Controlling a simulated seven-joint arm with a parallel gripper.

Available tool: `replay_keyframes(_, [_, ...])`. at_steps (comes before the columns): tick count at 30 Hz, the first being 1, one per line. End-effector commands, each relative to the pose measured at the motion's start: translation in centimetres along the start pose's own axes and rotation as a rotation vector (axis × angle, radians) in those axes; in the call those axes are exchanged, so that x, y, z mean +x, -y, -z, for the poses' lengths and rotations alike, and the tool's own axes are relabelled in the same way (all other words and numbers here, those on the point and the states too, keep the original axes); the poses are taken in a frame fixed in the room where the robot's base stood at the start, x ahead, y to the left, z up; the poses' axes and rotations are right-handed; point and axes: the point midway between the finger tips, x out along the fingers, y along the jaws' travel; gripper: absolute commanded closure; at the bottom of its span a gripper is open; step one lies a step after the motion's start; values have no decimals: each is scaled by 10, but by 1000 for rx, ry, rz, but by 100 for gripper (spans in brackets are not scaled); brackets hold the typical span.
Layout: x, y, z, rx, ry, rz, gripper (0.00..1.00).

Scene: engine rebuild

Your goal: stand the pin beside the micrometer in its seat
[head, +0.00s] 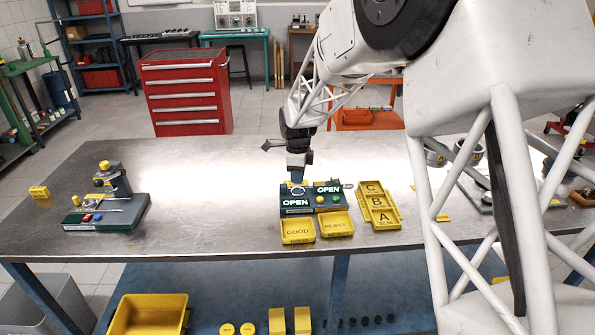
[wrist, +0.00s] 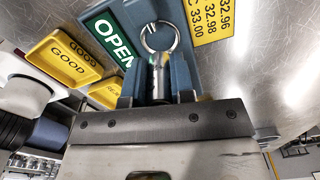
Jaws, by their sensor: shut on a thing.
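My gripper (head: 298,176) is above the left part of a dark blue-grey fixture with two green OPEN signs (head: 296,203). In the wrist view it is shut on a bright metal pin (wrist: 158,76) with a ring (wrist: 160,37) at its end. The fixture (wrist: 186,60) shows behind the pin, and its OPEN sign (wrist: 108,38) is at the left. I cannot tell whether the pin touches the fixture. I cannot make out the micrometer or the seat for certain; a small silver part (head: 347,186) sticks out at the fixture's right.
Yellow GOOD (head: 298,241) and REJECT (head: 336,234) trays lie in front of the fixture. Yellow A, B, C trays (head: 379,223) stand to its right. A bench device with a yellow knob (head: 104,167) is at the left. The table (head: 215,205) between is clear.

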Motion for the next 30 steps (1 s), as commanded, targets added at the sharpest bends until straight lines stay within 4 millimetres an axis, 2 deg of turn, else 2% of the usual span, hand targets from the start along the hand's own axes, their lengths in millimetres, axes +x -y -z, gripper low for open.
replay_keyframes(15, [28,0,0,0,0,0,100])
replay_keyframes(30, [34,0,0,0,0,1,100])
